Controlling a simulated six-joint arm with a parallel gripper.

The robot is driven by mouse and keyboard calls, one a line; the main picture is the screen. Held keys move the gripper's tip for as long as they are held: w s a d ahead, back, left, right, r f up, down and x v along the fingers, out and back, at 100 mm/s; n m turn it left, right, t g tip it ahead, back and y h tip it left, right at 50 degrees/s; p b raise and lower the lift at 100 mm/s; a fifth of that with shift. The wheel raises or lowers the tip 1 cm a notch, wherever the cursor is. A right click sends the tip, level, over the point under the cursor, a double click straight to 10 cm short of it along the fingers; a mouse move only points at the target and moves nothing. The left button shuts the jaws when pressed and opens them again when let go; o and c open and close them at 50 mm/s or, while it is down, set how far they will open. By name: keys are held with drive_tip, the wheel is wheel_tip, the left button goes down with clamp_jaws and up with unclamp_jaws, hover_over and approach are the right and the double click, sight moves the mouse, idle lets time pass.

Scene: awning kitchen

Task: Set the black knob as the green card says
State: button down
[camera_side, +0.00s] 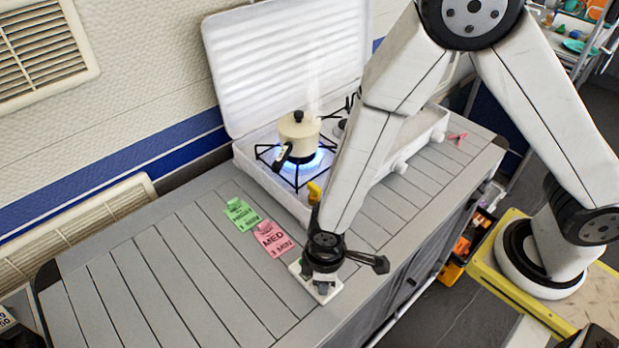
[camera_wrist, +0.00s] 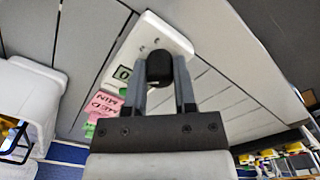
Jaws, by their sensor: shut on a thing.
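The black knob (camera_wrist: 160,68) sits on a white plate (camera_wrist: 163,30) on the grey slatted counter. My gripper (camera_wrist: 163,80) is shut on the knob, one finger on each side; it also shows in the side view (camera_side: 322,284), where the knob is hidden. A small green mark like "0" (camera_wrist: 123,72) shows beside the knob. The green card (camera_side: 242,214) lies left of the gripper in the side view; its small print is too blurred to read surely. A pink card (camera_side: 273,240) reading "MED 3 MIN" lies between them, and also shows in the wrist view (camera_wrist: 101,104).
A white camp stove (camera_side: 265,170) with its lid up stands behind my gripper. A cream pot (camera_side: 299,133) steams over a lit blue flame (camera_side: 300,168). A yellow knob (camera_side: 314,192) is on the stove front. The counter's left part (camera_side: 165,270) is clear.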

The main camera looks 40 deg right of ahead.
drive_tip(key=shift+c, duration=2.1)
unclamp_jaws()
drive_tip(key=shift+r, duration=0.15)
drive_tip(key=shift+r, duration=3.8)
drive_tip(key=w+d+r+m+t, duration=0.1)
drive_tip(key=d+r+m, duration=0.3)
drive_tip(key=d, duration=0.6)
drive_tip(key=w+d+r+m+t, duration=0.1)
drive_tip(key=d+r+m, duration=0.3)
drive_tip(key=d, duration=0.6)
drive_tip(key=shift+d+m+t, duration=0.25)
drive_tip(key=shift+m+t, duration=0.05)
drive_tip(key=shift+m, duration=0.1)
